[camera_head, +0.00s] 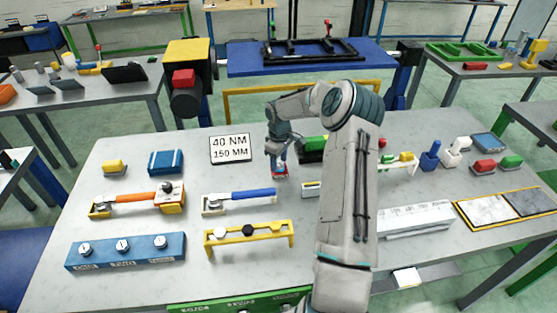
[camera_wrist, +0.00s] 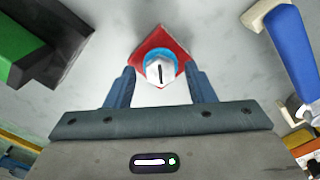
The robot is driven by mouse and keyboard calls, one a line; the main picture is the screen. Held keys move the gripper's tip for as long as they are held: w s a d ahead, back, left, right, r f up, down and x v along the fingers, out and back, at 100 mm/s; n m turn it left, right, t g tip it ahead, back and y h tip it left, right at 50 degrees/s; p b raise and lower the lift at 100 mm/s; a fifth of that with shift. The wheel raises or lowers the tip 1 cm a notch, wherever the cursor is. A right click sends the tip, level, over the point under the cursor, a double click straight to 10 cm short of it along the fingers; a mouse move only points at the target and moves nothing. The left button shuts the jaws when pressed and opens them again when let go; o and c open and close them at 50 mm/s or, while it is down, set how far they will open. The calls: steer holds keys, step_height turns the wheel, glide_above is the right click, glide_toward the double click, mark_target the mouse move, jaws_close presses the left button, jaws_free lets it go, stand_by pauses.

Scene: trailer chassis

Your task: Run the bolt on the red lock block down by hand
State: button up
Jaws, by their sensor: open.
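A red lock block (camera_wrist: 172,40) lies on the grey table below my gripper, turned so one corner points up in the wrist view. A bolt (camera_wrist: 160,72) with a pale hex head, a dark line across its top and a blue ring around it stands on the block. My gripper (camera_wrist: 160,78) is open, with one blue finger on each side of the bolt head and visible gaps between. In the head view my gripper (camera_head: 279,162) points down over the red block (camera_head: 281,174), mostly hiding it and the bolt.
A blue-handled wrench (camera_head: 240,200) lies close by in front. A "40 NM 150 MM" sign (camera_head: 230,149) stands to the left, a green and black block (camera_head: 313,147) to the right. A yellow rack (camera_head: 250,235) stands nearer. A blue workbench (camera_head: 240,63) with a black frame is behind.

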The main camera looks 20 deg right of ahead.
steer(key=c, duration=1)
steer(key=shift+a, duration=0.15)
steer(key=shift+m+b, duration=0.3)
steer(key=shift+b, duration=0.15)
